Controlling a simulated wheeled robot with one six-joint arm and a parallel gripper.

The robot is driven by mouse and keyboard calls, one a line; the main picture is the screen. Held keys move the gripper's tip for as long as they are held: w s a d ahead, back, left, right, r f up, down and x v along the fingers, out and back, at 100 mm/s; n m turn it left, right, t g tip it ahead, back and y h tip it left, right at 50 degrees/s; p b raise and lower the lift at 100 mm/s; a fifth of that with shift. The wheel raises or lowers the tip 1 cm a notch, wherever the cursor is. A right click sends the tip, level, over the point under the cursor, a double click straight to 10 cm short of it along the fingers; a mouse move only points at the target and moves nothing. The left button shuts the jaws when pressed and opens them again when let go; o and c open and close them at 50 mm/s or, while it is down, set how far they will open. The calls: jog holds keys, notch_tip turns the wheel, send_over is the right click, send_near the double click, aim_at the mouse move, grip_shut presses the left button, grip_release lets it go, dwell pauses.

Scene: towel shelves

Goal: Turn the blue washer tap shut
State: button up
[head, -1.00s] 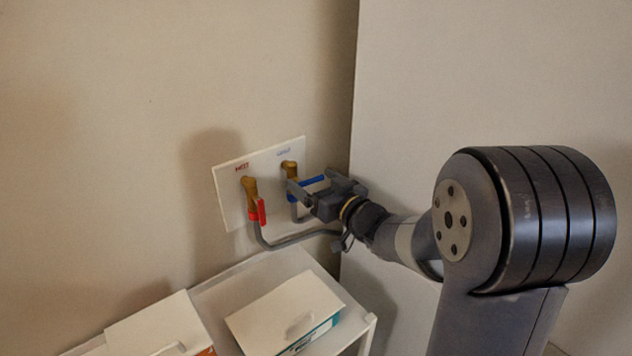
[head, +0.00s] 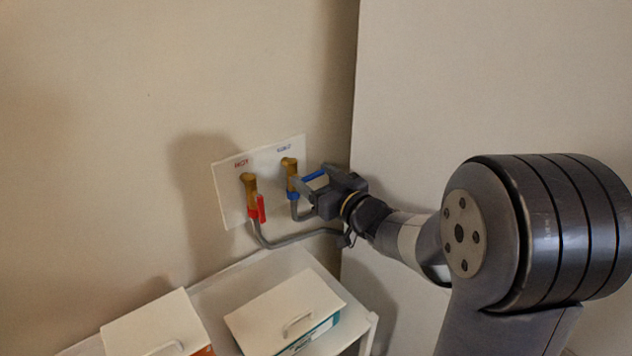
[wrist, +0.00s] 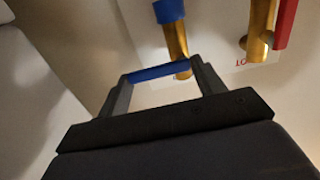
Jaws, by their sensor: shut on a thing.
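The blue tap is a brass valve (head: 291,168) under the right-hand label on a white wall plate. Its blue lever (head: 315,176) points out to the right, across the line of the downward pipe. My gripper (head: 308,184) is shut on the blue lever. In the wrist view the lever (wrist: 160,72) spans between the two dark fingertips, with the brass body (wrist: 177,42) and a blue collar (wrist: 169,11) just beyond. In the head view the fingers hide part of the lever.
The hot tap (head: 250,192) with its red lever (head: 261,208) hanging down is close on the left. Grey hoses (head: 290,241) run below. A side panel (head: 480,80) stands close on the right. A white shelf (head: 235,280) with lidded boxes (head: 285,308) is underneath.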

jog(key=o, duration=1)
jog(key=shift+c, duration=0.2)
jog(key=shift+s+d, duration=0.1)
jog(key=v, duration=1)
jog(key=shift+s+d+b, duration=0.2)
jog(key=shift+s+b, duration=0.05)
jog(key=shift+b, duration=0.2)
jog(key=shift+w+a, duration=0.1)
jog(key=p+x, duration=0.1)
jog(key=x, duration=0.9)
jog(key=shift+w+a, duration=0.3)
jog(key=shift+m+p, duration=0.3)
jog(key=shift+p, duration=0.15)
jog(key=shift+d+f+m, duration=0.1)
jog(key=shift+f+m, duration=0.05)
jog(key=shift+m, duration=0.35)
